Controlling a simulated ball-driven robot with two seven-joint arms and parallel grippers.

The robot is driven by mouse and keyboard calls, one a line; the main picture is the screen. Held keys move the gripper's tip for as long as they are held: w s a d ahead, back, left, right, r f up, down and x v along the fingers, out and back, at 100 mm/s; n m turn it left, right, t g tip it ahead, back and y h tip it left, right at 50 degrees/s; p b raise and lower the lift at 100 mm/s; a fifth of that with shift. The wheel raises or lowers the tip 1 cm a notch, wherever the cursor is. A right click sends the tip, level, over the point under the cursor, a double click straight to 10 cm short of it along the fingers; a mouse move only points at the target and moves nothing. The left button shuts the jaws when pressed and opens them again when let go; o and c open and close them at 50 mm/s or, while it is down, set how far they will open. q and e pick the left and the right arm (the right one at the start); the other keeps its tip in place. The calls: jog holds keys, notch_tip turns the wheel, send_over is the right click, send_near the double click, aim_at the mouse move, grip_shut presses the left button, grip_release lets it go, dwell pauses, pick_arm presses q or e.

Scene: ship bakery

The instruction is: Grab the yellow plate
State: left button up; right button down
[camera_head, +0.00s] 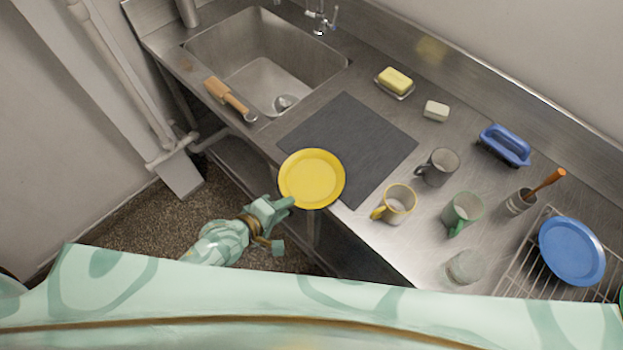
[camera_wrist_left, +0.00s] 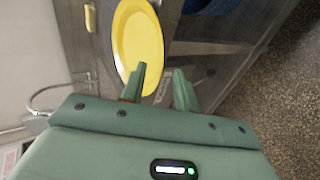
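The yellow plate (camera_head: 312,178) lies at the counter's front edge, partly over the dark mat (camera_head: 350,140), with its near side jutting past the edge. My left gripper (camera_head: 284,225) is just below and left of the plate in the head view, its upper finger close to the rim. In the left wrist view, the plate (camera_wrist_left: 138,40) is ahead of the open left gripper (camera_wrist_left: 160,72). One finger overlaps the plate there and the other is clear of its right side. Whether a finger touches the rim cannot be told. My right gripper is not in view.
A yellow-rimmed mug (camera_head: 399,204), a grey mug (camera_head: 438,167) and a green mug (camera_head: 462,212) stand right of the plate. A blue plate (camera_head: 572,251) sits on a wire rack. A wooden-handled brush (camera_head: 228,97) lies by the sink (camera_head: 262,62). Floor is open left of the counter.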

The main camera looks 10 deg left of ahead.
pick_arm(q)
jog(key=x, duration=0.3)
jog(key=shift+w+f+b, duration=0.1)
jog(key=shift+b, duration=0.2)
grip_shut()
